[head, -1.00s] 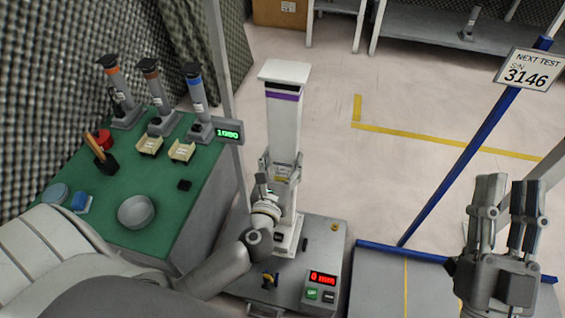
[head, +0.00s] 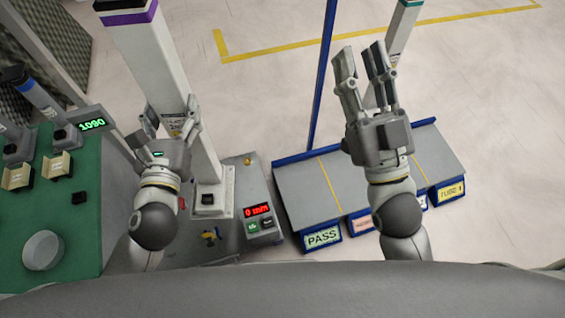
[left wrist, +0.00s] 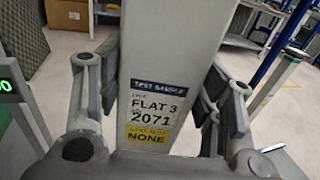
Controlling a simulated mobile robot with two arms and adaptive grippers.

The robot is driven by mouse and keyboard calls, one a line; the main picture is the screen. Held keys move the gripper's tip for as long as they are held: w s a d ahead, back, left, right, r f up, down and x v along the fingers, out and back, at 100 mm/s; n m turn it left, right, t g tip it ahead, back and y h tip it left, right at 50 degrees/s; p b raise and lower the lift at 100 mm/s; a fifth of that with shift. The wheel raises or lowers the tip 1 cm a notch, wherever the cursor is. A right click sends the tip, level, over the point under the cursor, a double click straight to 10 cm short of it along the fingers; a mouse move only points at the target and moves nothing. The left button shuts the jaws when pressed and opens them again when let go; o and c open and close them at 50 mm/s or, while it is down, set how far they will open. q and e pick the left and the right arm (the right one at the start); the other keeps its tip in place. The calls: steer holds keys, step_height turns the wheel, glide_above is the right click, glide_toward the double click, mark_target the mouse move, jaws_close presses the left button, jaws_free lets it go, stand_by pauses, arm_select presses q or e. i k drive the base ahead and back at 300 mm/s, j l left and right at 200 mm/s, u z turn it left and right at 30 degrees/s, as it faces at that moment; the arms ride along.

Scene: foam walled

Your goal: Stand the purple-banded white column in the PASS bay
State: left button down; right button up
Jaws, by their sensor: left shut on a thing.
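The white column (head: 170,75) has a purple band near its dark-capped top. It stands tall on the left side of the head view, with its foot over the grey machine; I cannot tell whether it touches the machine. My left gripper (head: 170,120) is shut on the column around its lower middle. The left wrist view shows the column (left wrist: 165,45) between the fingers, with a label reading FLAT 3, 2071. The PASS bay (head: 305,195) is the leftmost section of the grey rack and looks empty. My right gripper (head: 364,75) is open and empty above the rack.
A white teal-banded column (head: 403,30) rises behind my right gripper. The grey machine (head: 240,180) has a red display (head: 257,211). A blue post (head: 323,75) stands behind the rack. A green table (head: 75,210) with a bowl (head: 43,250) is at left.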

mark_target(305, 189)
steer(key=l+z, duration=0.3)
steer(key=l, duration=0.4)
steer(key=l+z, duration=0.25)
steer(key=l, duration=0.45)
